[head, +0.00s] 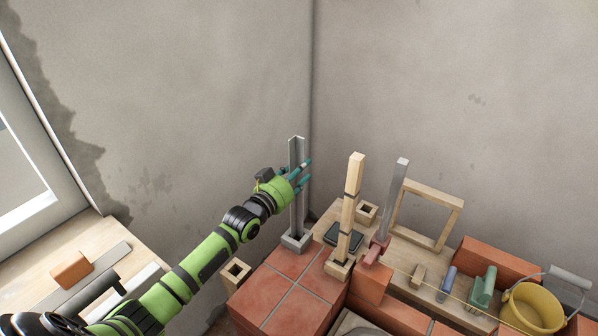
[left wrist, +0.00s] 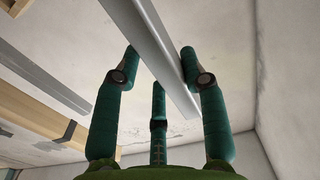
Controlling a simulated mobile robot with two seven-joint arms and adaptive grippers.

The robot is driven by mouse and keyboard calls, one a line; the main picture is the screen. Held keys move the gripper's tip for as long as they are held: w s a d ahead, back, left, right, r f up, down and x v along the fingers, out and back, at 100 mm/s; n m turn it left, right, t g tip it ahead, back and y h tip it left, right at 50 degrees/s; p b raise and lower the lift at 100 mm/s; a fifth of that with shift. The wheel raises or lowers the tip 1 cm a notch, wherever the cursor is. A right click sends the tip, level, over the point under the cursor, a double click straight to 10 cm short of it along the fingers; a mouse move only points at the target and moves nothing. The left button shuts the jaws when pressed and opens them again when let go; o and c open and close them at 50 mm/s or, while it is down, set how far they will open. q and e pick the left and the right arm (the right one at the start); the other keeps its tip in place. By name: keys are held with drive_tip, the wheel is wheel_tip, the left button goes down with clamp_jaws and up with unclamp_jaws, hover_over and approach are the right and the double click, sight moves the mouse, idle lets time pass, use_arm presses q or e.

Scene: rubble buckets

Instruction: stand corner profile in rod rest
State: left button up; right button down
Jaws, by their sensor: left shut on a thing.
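The corner profile (head: 293,155) is a tall grey metal strip standing close to upright near the wall corner. Its lower end is at a grey square rest (head: 296,243) on the red tiles; it looks to be inside the rest, but how deep I cannot tell. My left gripper (head: 302,174) is shut on the profile's upper part. In the left wrist view the profile (left wrist: 152,40) runs between the dark green fingers (left wrist: 162,72). My right gripper is not in view.
A wooden post (head: 353,180) stands in a wooden holder (head: 338,267) just right. A grey bar (head: 394,195) leans behind it in a red holder (head: 378,248). An empty wooden socket (head: 236,272) is at the left. A yellow bucket (head: 533,310) is at far right.

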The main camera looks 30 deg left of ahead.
sight(295, 157)
use_arm(q)
drive_tip(key=shift+r+p, duration=2.35)
drive_tip(key=shift+r, duration=0.45)
drive_tip(key=shift+a, duration=0.1)
drive_tip(key=s+a+p, duration=0.2)
drive_tip(key=s+a, duration=0.4)
drive_tip(key=s, duration=0.2)
drive_tip(key=s+a+p, duration=0.3)
drive_tip(key=s+a, duration=0.3)
drive_tip(key=s, duration=0.3)
drive_tip(key=shift+s+f, duration=0.15)
drive_tip(key=shift+f, duration=0.15)
drive_tip(key=shift+d, duration=0.1)
